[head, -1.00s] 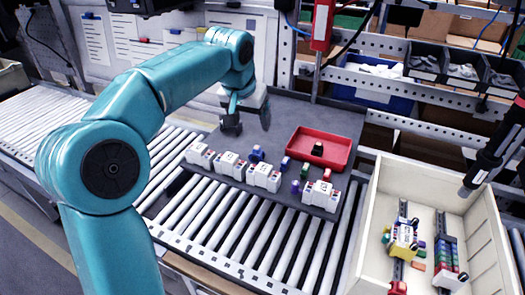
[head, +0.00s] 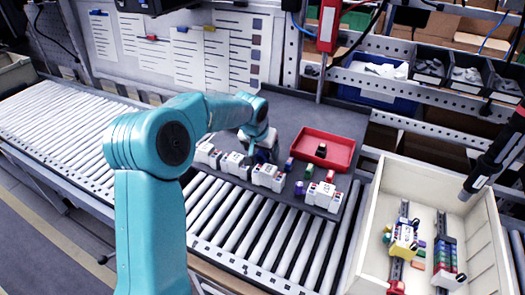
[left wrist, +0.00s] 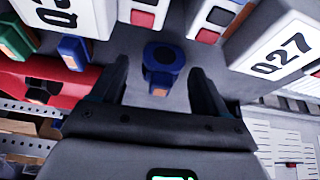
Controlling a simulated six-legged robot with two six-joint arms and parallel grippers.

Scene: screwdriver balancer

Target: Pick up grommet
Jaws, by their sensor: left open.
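A small blue piece (left wrist: 162,66) with a dark ring-shaped top and an orange patch stands on the grey mat (left wrist: 160,25); it looks like the grommet. In the left wrist view it lies between the two parted black fingers of my left gripper (left wrist: 158,82), with gaps on both sides. In the head view my left gripper (head: 262,148) is low over the mat, behind the white modules, and mostly hides the blue piece. My right gripper is not in view.
White modules (head: 268,177) stand in a row at the mat's front edge, close to the gripper. Small blue, green and purple pieces stand nearby. A cream bin (head: 370,215) is at right, rollers (head: 245,240) in front.

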